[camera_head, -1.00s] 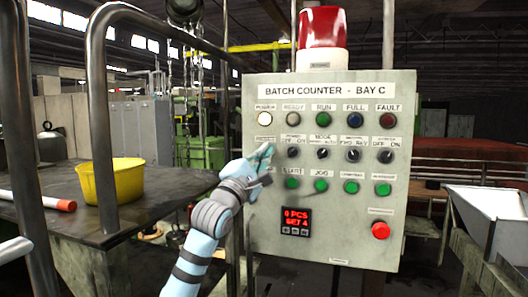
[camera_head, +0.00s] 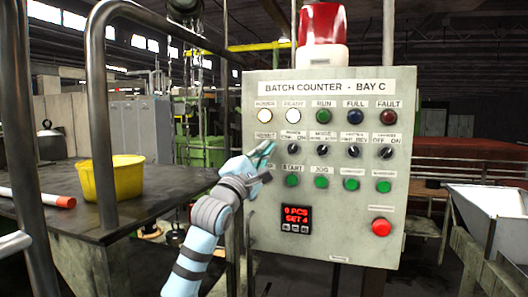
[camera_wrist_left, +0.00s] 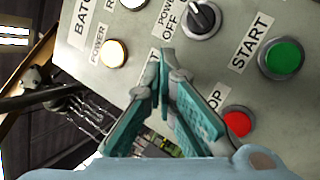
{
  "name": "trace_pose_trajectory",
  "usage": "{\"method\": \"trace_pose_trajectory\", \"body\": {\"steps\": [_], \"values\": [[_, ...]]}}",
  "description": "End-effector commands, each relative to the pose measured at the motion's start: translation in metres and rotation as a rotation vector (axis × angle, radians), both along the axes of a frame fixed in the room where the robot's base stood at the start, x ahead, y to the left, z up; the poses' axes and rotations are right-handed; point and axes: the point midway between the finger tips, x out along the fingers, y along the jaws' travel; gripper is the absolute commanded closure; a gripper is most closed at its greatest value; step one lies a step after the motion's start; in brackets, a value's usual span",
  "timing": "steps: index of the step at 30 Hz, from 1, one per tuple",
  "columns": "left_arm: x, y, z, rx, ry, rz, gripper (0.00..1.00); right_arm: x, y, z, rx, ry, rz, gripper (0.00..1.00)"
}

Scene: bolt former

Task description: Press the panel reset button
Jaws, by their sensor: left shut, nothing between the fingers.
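The grey control panel (camera_head: 335,235) reads "BATCH COUNTER - BAY C". A small label that seems to read "RESET" (camera_head: 265,135) is at the left end of its second row. My left gripper (camera_head: 268,146) is shut and empty, its fingertips just below that label. In the left wrist view the closed teal fingers (camera_wrist_left: 163,62) point at the panel over a partly covered label (camera_wrist_left: 151,66). The reset button itself is hidden behind the fingers, and I cannot tell whether they touch it. The POWER lamp (camera_head: 264,116) and READY lamp (camera_head: 293,116) glow white. My right gripper is out of view.
Black selector knobs (camera_head: 293,149) and green buttons (camera_head: 292,181) are close to the gripper. A red STOP button (camera_wrist_left: 237,124) is beside the fingers. A red display (camera_head: 296,218) and red button (camera_head: 381,227) are lower. A yellow bucket (camera_head: 112,182) stands on the left table.

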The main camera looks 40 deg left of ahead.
Motion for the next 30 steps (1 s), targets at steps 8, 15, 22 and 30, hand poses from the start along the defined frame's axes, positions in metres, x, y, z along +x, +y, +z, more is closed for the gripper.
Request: {"method": "trace_pose_trajectory", "body": {"steps": [8,15,22,30], "values": [[-0.012,-0.004,-0.002,0.002,-0.003,0.000,1.00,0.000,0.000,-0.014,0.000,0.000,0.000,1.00],[-0.046,-0.016,-0.003,0.003,-0.003,0.000,1.00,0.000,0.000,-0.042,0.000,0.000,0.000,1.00],[-0.057,-0.020,0.001,-0.001,-0.001,0.000,1.00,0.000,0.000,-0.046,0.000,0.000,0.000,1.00],[-0.057,-0.020,0.002,-0.001,0.000,0.000,1.00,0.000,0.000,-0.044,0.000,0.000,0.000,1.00]]}}
